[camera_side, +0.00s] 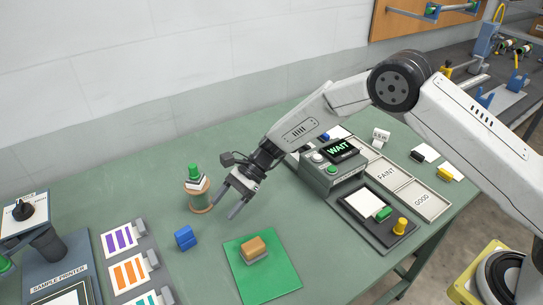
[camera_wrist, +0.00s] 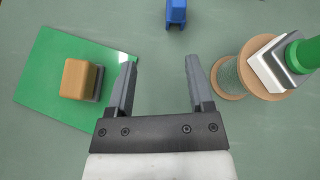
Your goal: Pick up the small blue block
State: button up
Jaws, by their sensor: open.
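The small blue block (camera_side: 185,237) sits on the green table, left of the green mat in the side view. It also shows at the top edge of the wrist view (camera_wrist: 176,14), beyond the fingertips and partly cut off by the frame. My gripper (camera_side: 229,203) is open and empty, above the table to the right of the block. In the wrist view its two fingers (camera_wrist: 160,60) are spread apart with bare table between them, and the block lies ahead of them, apart from both.
A tan block on a grey base (camera_side: 254,249) sits on the green mat (camera_side: 270,282). Colour cards (camera_side: 130,272) lie at left; the WAIT control box (camera_side: 328,170) stands at right.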

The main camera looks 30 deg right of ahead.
aim_at(184, 234)
jog(key=shift+w+a+f+m+y, duration=0.2)
jog(key=shift+w+a+m+y, duration=0.15)
jog(key=shift+a, duration=0.35)
jog(key=shift+w+a+f+m+y, duration=0.2)
jog(key=shift+a+y, duration=0.25)
jog(key=shift+a, duration=0.3)
jog(key=shift+w+a+f+m+y, duration=0.2)
jog(key=shift+a+m+y, duration=0.2)
jog(key=shift+a, duration=0.3)
jog(key=shift+a, duration=0.1)
jog(key=shift+x, duration=1.25)
jog(key=shift+f, duration=0.1)
jog(key=shift+x, duration=2.55)
grip_shut()
